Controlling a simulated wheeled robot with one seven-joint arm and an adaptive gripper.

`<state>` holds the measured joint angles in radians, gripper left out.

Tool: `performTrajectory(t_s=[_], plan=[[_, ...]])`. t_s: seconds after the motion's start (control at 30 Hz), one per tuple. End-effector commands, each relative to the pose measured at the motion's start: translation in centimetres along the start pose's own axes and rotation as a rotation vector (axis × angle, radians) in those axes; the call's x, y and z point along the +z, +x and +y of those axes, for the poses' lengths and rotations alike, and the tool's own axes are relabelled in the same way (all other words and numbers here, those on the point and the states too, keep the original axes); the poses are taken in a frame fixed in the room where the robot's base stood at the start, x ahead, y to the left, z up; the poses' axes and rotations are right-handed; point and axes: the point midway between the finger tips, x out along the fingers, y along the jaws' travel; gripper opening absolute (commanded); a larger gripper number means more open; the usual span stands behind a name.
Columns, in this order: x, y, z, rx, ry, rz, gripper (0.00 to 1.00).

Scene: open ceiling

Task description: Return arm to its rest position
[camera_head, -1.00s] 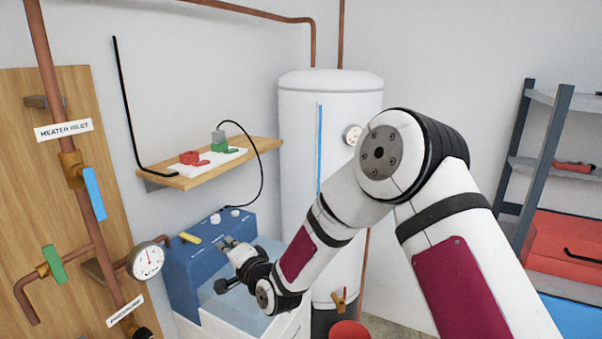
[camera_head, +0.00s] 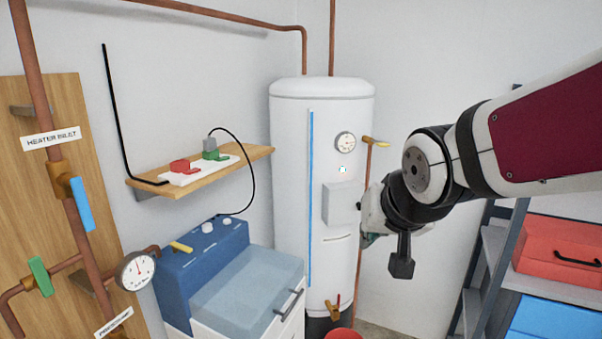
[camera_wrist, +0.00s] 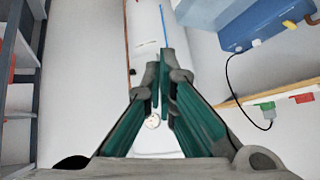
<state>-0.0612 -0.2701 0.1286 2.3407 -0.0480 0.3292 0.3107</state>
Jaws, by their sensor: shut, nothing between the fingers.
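My gripper (camera_wrist: 160,88) shows in the wrist view with its two green-sided fingers close together and nothing held between them. In the head view the arm reaches in from the right, and the wrist hangs in front of the right side of the white water heater (camera_head: 290,180). The gripper is mostly hidden behind the wrist there; only a bit of it shows. I cannot tell the exact gap to the heater, but no contact is visible.
A blue unit (camera_head: 205,262) with a drawer cabinet stands at the lower middle. A wooden shelf (camera_head: 255,153) holds red and green plugs. Pipes with valves and a gauge (camera_head: 136,270) are at left. A metal rack with a red toolbox (camera_head: 560,250) is at right. A red bucket (camera_head: 343,334) sits below the heater.

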Motion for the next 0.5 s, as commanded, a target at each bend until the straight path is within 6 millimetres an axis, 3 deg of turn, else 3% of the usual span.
performTrajectory(t_s=[0.03,0.2,0.33,0.5], plan=[[0.9,-2.0,1.3,0.024,-0.01,-0.013,0.0],[5.6,-7.3,5.0,0.083,-0.049,-0.104,0.0],[9.2,-10.5,6.7,0.098,-0.072,-0.17,0.0],[12.3,-12.7,7.7,0.098,-0.09,-0.226,0.0]])
